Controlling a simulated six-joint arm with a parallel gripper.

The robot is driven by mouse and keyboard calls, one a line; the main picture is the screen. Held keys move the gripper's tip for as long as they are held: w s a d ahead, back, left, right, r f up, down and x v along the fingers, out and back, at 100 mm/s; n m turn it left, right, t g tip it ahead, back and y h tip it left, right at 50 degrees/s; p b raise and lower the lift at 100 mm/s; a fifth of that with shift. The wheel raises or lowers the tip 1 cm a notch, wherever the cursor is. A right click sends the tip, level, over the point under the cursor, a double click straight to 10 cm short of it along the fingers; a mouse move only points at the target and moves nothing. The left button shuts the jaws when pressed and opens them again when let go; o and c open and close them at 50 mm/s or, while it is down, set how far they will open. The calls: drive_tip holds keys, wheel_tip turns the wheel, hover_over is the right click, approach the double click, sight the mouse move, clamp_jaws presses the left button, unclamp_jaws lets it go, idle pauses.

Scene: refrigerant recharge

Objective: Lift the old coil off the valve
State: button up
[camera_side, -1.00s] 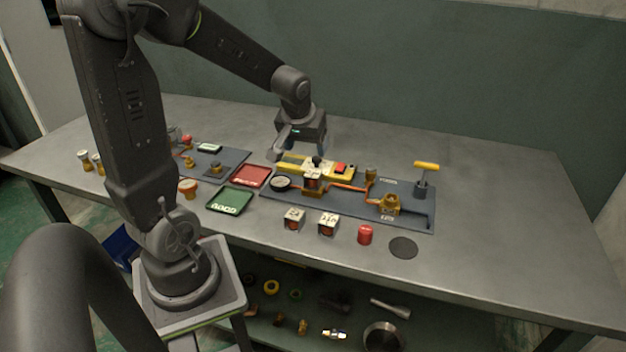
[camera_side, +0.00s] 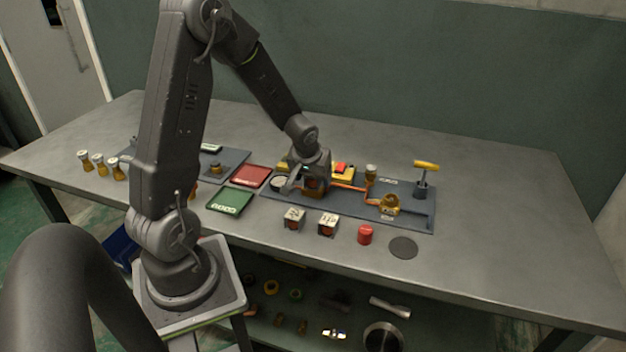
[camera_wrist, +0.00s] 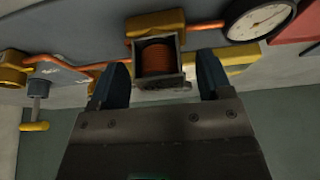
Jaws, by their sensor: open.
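The old coil (camera_wrist: 157,62) is a boxy housing with an orange-copper winding; it sits at the valve on the dark board. In the side view the coil (camera_side: 315,186) is partly covered by my gripper (camera_side: 309,184). In the wrist view my gripper (camera_wrist: 160,85) is open, with one dark finger on each side of the coil and a visible gap on both sides. The brass valve body (camera_wrist: 155,22) shows beyond the coil, joined to copper pipe. Whether the fingers touch the coil is not clear from the side view.
A dial gauge (camera_wrist: 260,18) is close to the coil. Two boxed coils (camera_side: 293,220) (camera_side: 328,224) and a red cylinder (camera_side: 365,235) stand in front of the board. Green (camera_side: 230,200) and red (camera_side: 266,177) trays lie left. A yellow T-handle (camera_side: 426,165) stands right.

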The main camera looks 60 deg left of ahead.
drive_tip(key=shift+w+a+f, duration=0.1)
drive_tip(key=shift+f, duration=0.2)
drive_tip(key=shift+c, duration=0.2)
drive_tip(key=c, duration=0.9)
drive_tip(key=shift+c, duration=0.2)
drive_tip(key=shift+r, duration=0.15)
